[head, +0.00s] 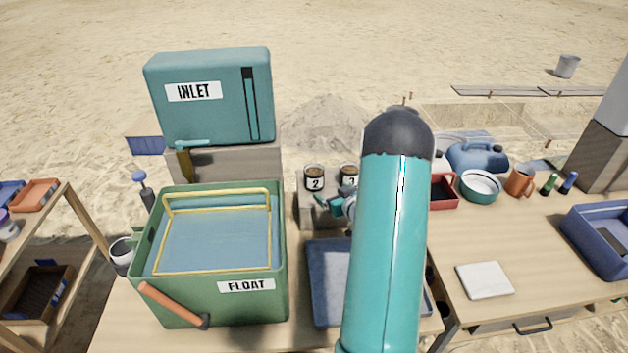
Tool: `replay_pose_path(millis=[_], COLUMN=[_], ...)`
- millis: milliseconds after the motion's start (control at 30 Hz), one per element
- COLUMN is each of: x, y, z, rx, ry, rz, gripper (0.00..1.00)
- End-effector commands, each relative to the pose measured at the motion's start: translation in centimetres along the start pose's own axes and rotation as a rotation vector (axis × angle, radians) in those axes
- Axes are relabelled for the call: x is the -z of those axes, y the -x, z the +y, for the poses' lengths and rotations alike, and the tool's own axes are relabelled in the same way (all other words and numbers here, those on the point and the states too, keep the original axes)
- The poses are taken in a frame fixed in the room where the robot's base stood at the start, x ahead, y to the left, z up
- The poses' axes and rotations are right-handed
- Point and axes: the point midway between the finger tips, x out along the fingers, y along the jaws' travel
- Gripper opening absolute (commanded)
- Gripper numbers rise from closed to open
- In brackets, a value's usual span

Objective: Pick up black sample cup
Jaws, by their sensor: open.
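Two dark sample cups with white number labels and brown contents stand upright side by side on a grey block (306,208) behind the bench. The left cup (314,172) is marked "2". The right cup (348,169) is partly covered by my arm, and its number is not clear. Which of them is the black sample cup I cannot tell for certain. My gripper (326,204) is open, just in front of and below the cups. It looks empty. My teal arm hides much of it and the area to its right.
A green "FLOAT" tank (262,306) with a yellow-framed screen stands left, an "INLET" tank (212,120) behind it. A blue tray (322,290) lies below my gripper.

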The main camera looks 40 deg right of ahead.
Motion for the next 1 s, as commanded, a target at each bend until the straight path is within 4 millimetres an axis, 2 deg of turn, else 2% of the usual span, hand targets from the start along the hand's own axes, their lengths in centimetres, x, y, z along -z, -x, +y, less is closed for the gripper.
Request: replay_pose_path(millis=[167, 400, 667, 1000], x=[-0.3, -0.2, -0.2, -0.1], y=[-2.0, -6.7, -9.0, -13.4], z=[0.4, 0.5, 0.5, 0.2], rx=[0.003, 0.003, 0.003, 0.003], ry=[-0.005, -0.005, -0.005, -0.004], rz=[0.006, 0.005, 0.004, 0.003], gripper=[0.87, 0.87, 0.87, 0.87])
